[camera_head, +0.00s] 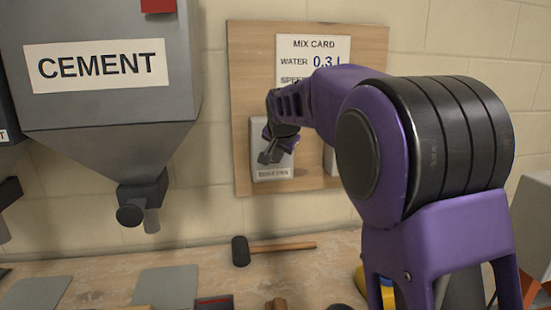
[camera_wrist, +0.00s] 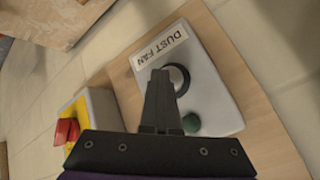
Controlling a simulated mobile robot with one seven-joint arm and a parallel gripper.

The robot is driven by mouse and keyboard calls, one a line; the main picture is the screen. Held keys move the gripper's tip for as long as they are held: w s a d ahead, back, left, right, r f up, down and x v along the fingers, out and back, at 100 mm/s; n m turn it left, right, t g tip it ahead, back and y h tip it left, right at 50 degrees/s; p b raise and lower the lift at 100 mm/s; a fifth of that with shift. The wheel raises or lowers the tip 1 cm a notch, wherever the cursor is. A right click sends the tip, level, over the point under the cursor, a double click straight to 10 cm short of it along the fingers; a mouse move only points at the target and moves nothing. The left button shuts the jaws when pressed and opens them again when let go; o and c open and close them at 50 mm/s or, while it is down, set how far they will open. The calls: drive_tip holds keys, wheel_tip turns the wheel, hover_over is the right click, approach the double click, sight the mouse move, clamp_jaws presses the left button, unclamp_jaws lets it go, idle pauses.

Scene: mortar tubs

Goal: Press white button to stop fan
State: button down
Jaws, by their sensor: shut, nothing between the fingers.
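A pale grey control box (camera_wrist: 217,98) labelled DUST FAN is mounted on a wooden board. It carries a round dark ring (camera_wrist: 184,78) and a green button (camera_wrist: 191,123). My gripper (camera_wrist: 160,72) is shut and empty, and its fingertips overlap the left part of the ring. I cannot tell whether they touch it. No white button shows clearly; the ring's middle is partly hidden by the fingers. In the head view the box (camera_head: 287,163) is largely behind my gripper (camera_head: 265,158), which points at it.
A yellow box with a red part (camera_wrist: 68,131) sits left of the fan box in the wrist view. The wooden board (camera_head: 243,100) also bears a mix card (camera_head: 300,45). A cement hopper (camera_head: 100,105) hangs at left. A mallet (camera_head: 275,247) lies on the bench below.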

drive_tip(key=shift+s+d, duration=0.1)
drive_tip(key=shift+s, duration=0.15)
drive_tip(key=s+d+b, duration=0.1)
drive_tip(key=s+b, duration=0.2)
drive_tip(key=s, duration=0.3)
drive_tip(key=shift+b, duration=0.35)
drive_tip(key=shift+d, duration=0.1)
